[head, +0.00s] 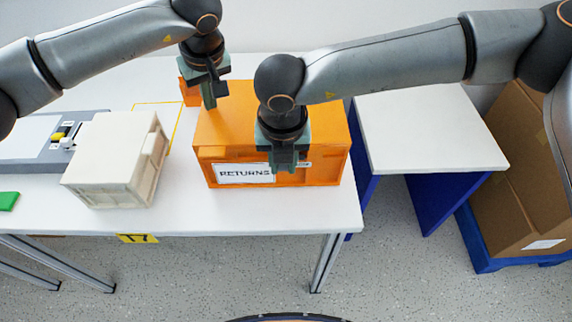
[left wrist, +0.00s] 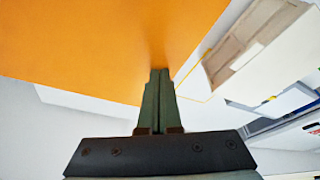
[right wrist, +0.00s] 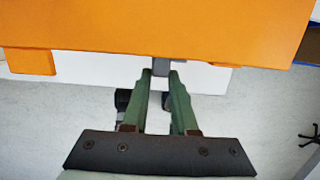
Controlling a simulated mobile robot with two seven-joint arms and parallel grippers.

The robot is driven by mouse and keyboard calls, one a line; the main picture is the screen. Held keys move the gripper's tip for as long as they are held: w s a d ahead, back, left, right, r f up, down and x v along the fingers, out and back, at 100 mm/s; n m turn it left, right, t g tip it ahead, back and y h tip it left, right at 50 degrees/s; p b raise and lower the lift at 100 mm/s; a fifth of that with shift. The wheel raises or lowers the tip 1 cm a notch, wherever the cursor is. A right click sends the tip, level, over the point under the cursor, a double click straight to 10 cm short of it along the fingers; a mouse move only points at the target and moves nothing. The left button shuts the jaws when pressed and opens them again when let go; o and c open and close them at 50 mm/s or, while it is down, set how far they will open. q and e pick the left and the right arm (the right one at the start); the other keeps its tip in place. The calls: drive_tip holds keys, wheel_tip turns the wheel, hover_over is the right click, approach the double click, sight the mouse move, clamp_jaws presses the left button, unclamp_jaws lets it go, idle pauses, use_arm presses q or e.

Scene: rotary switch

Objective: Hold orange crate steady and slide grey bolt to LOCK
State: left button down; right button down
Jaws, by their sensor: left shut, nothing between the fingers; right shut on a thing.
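The orange crate (head: 230,128) stands on the white table, its front bearing a white RETURNS label (head: 243,173). My left gripper (head: 209,103) is shut and empty, its fingers pointing down at the crate's back left corner. In the left wrist view its closed tips (left wrist: 159,72) meet the crate's orange surface (left wrist: 110,45); I cannot tell whether they press on it. My right gripper (head: 283,166) is at the crate's front, right of the label. In the right wrist view its fingertips (right wrist: 161,74) close around the grey bolt (right wrist: 161,66). No LOCK mark is readable.
A cream crate (head: 115,165) stands left of the orange crate. A grey panel with a yellow knob (head: 57,136) lies beyond it. A green block (head: 9,200) is at far left. A lower white-topped stand (head: 425,130) and a cardboard box (head: 520,165) are right.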

use_arm(q)
drive_tip(key=shift+s+f, duration=0.15)
drive_tip(key=shift+f, duration=0.2)
use_arm(e)
drive_tip(key=shift+d, duration=1.3)
drive_tip(key=c, duration=0.7)
unclamp_jaws()
drive_tip(key=shift+s+r, duration=0.25)
drive_tip(key=shift+r, duration=1)
drive_tip(key=shift+s+r, duration=0.2)
drive_tip(key=shift+r, duration=1)
use_arm(q)
drive_tip(key=shift+r+p, duration=2.2)
drive_tip(key=shift+r, duration=1.05)
use_arm(e)
wheel_tip(320, 180, up, 4)
drive_tip(key=shift+r, duration=0.1)
